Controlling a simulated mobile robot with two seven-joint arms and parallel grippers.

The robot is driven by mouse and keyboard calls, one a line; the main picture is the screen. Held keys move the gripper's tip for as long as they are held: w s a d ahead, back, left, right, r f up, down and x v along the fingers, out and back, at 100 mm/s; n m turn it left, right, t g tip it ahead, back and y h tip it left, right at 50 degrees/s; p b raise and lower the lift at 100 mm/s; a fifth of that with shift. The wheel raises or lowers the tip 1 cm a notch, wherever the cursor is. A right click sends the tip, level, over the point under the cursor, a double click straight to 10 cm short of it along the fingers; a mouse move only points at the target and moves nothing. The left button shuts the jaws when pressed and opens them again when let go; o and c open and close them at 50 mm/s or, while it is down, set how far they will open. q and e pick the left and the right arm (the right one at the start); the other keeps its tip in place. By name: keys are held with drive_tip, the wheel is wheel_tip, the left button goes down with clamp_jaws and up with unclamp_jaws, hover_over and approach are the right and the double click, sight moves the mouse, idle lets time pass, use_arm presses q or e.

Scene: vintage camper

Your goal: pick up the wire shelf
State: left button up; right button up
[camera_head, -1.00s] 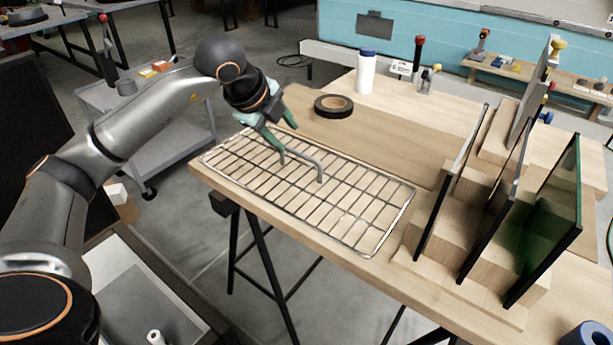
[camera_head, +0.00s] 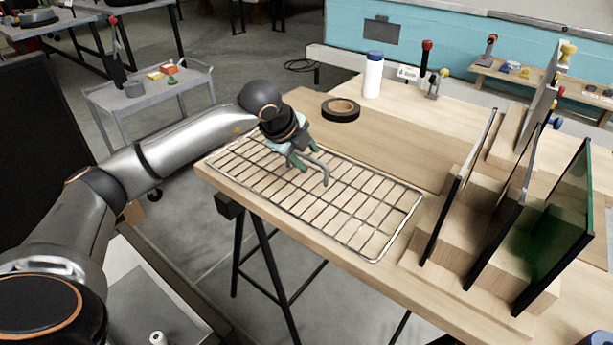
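The wire shelf (camera_head: 345,215), a silver wire grid, lies flat on the wooden workbench (camera_head: 310,245). A grey bent handle (camera_head: 321,167) stands up from its left half. My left gripper (camera_head: 308,157) is down at this handle, above the grid. Its green fingers look apart, one on either side of the handle's top bar. Contact with the handle cannot be made out, and the gripper hides part of the handle and the grid's far edge. My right gripper is not in view.
A black tape roll (camera_head: 340,109) and a white bottle (camera_head: 372,75) stand behind the shelf. A wooden rack with upright glass panels (camera_head: 560,225) is close to its right end. A grey cart (camera_head: 150,100) stands left of the bench.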

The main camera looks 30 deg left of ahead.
use_arm(q)
clamp_jaws()
drive_tip(key=shift+r, duration=0.1)
idle(1.2)
